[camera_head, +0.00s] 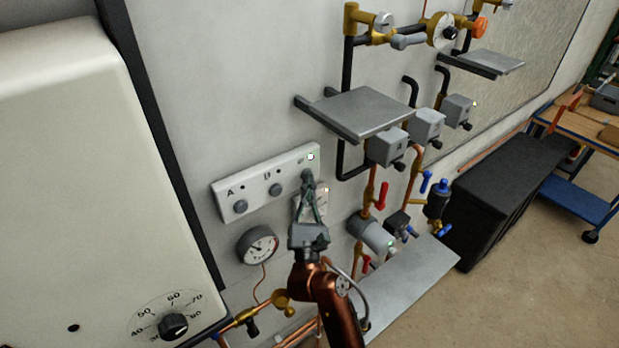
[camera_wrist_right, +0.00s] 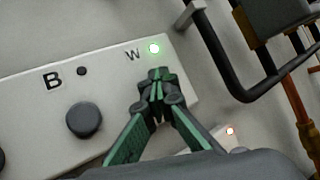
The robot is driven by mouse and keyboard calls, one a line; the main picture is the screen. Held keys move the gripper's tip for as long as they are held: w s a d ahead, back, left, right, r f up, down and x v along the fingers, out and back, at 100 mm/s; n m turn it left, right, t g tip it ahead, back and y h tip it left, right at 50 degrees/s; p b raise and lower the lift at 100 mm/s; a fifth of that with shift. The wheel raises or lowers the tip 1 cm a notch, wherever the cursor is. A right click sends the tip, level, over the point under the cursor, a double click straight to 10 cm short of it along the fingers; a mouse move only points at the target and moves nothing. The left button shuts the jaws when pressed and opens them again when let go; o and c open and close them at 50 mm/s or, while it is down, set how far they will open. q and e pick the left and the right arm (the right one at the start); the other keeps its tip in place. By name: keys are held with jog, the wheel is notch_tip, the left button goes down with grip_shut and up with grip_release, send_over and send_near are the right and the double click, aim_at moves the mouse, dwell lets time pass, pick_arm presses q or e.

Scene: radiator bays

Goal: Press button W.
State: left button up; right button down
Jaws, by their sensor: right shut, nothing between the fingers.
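The white button panel (camera_head: 228,190) is on the wall, with round grey buttons in a row. In the right wrist view, the letter W (camera_wrist_right: 132,55) stands beside a lit green-white lamp (camera_wrist_right: 154,48). My right gripper (camera_head: 308,176) is shut with its fingertips over the spot just below that lamp. Its fingers hide button W, and I cannot tell whether they touch it. To the left, button B (camera_wrist_right: 84,120) shows with a dark lamp (camera_wrist_right: 82,71) above it. My left gripper is not in view.
A pressure gauge (camera_head: 257,245) hangs below the panel. A small white plate with a lit lamp (camera_wrist_right: 230,131) sits just below the gripper. A grey shelf (camera_head: 362,112), valves and copper pipes stand to the right. A white boiler (camera_head: 70,130) with a dial fills the left.

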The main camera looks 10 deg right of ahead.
jog(key=shift+r, duration=0.15)
dwell(0.3)
jog(key=shift+s+f, duration=0.1)
jog(key=shift+f, duration=0.1)
jog(key=s, duration=0.1)
jog(key=s+d+p, duration=0.1)
jog(key=s, duration=0.1)
jog(key=s+d+p, duration=0.1)
jog(key=s, duration=0.1)
jog(key=shift+s+d, duration=0.15)
jog(key=shift+s, duration=0.05)
dwell(2.1)
